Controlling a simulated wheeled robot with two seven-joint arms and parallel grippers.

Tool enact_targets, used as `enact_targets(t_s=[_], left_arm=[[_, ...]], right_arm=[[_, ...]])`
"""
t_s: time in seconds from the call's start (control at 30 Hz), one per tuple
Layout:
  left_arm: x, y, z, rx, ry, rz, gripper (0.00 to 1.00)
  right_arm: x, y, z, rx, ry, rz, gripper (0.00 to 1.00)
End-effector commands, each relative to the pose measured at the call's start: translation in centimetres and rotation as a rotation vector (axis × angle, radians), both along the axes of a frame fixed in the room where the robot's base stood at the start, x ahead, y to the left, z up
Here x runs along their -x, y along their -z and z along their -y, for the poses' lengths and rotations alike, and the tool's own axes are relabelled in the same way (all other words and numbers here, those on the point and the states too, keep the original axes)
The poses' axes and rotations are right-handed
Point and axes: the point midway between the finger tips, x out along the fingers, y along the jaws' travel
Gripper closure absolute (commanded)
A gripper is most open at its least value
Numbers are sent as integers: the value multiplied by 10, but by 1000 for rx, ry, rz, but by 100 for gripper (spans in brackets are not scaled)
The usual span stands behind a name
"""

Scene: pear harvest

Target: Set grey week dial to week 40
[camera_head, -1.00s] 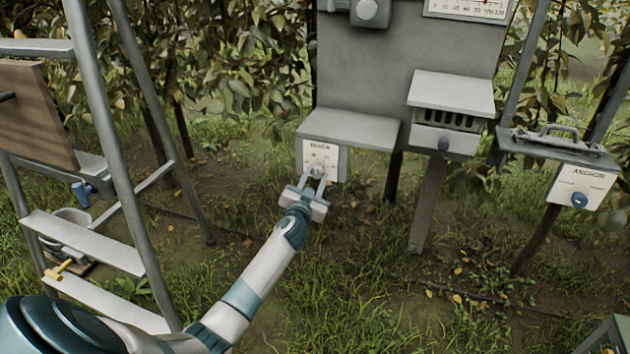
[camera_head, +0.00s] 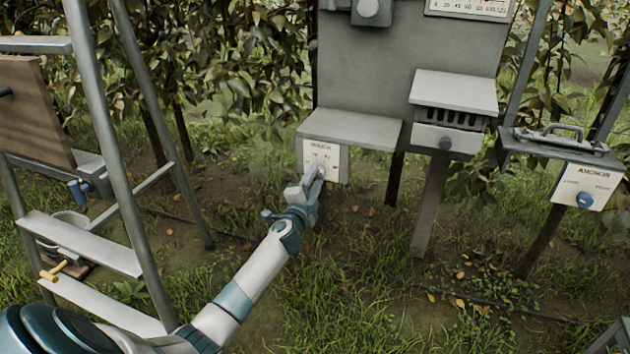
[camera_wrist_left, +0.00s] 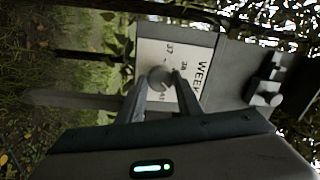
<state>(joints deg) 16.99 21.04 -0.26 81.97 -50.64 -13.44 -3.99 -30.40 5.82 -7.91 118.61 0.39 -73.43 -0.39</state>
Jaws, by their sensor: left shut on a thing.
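The grey week dial (camera_head: 321,168) is a round knob on a white plate (camera_head: 308,150) marked WEEK, under a small grey roof. My left gripper (camera_head: 314,176) reaches it from below left. In the left wrist view, the dial (camera_wrist_left: 160,79) sits between the two fingers of the gripper (camera_wrist_left: 157,84), which is shut on it. The plate shows sideways there, with small numbers around the knob, among them what look like 37 and 38. The dial's exact setting is too small to read.
A grey box with a slotted front and knob (camera_head: 445,143) stands to the right. Farther right is a box marked ANCHOR with a blue knob (camera_head: 585,200). A metal ladder (camera_head: 105,150) stands at the left, near my arm. Grass lies below the dial.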

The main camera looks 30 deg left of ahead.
Motion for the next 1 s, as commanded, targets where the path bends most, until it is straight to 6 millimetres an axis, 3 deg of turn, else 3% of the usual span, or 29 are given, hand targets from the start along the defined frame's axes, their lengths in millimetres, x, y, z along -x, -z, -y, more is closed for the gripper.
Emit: enact_targets(t_s=[0.5, 1.0], left_arm=[[0, 0, -1, -427, 1, -103, 90], [0, 1, 0, -550, 2, -132, 90]], right_arm=[[0, -6, 0, 0, 0, 3, 40], [1, 1, 0, 0, 1, -3, 40]])
